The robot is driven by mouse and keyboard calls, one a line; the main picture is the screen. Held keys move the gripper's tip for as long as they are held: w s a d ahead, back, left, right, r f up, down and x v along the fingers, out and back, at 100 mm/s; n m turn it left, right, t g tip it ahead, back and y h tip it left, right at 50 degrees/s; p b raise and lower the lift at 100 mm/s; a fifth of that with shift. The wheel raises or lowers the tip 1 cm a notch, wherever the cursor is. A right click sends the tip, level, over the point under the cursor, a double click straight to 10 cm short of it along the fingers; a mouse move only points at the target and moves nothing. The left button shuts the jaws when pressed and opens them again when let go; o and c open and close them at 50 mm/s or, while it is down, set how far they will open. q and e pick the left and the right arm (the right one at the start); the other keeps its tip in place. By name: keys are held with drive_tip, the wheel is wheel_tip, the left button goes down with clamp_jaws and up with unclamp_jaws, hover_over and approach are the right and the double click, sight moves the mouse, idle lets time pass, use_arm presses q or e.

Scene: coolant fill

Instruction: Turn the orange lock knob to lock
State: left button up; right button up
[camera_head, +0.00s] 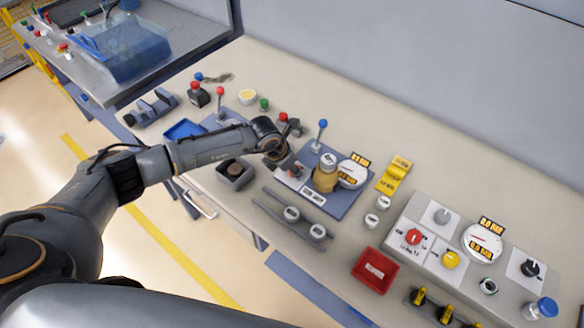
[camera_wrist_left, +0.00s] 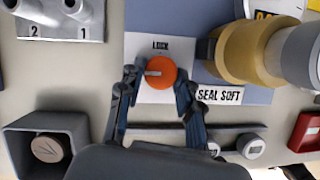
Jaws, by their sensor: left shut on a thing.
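The orange lock knob (camera_wrist_left: 163,73) sits on a white plate (camera_wrist_left: 146,45) with a label above it that seems to read LOCK. The knob's grey mark points to the left in the left wrist view. My left gripper (camera_wrist_left: 159,88) is shut on the knob, one finger on each side. In the head view my left gripper (camera_head: 287,166) reaches down over the blue-grey panel (camera_head: 338,203) and hides the knob. My right gripper is not in view.
A brass-coloured cylinder (camera_wrist_left: 238,50) stands close right of the knob, by a SEAL SOFT label (camera_wrist_left: 219,96). A lever with a blue ball (camera_head: 323,123) rises behind. A dark square holder (camera_head: 235,174) and rails with round pieces (camera_head: 291,214) lie in front.

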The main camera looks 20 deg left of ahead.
use_arm(q)
drive_tip(key=shift+f+b, duration=0.15)
drive_tip(key=shift+b, duration=0.35)
drive_tip(key=m+g+b, duration=0.1)
drive_tip(key=m+b, duration=0.3)
drive_tip(key=b, duration=0.3)
drive_tip(key=m+g+h+b, duration=0.1)
drive_tip(key=m+g+b, duration=0.1)
drive_tip(key=m+b, duration=0.3)
drive_tip(key=w+m+g+h+b, duration=0.1)
drive_tip(key=m+b, duration=0.4)
drive_tip(key=b, duration=0.4)
drive_tip(key=shift+w+a+g, duration=0.1)
drive_tip(key=shift+a+g, duration=0.05)
drive_tip(key=shift+g, duration=0.15)
drive_tip(key=shift+w+m+g+y+b, duration=0.1)
drive_tip(key=shift+m+g+y+b, duration=0.4)
drive_tip(key=shift+m+b, duration=1.35)
drive_tip(key=shift+r+g, duration=0.2)
drive_tip(key=shift+g, duration=0.1)
drive_tip(key=o, duration=1.2)
drive_tip(key=shift+c, duration=0.2)
drive_tip(key=shift+h, duration=0.3)
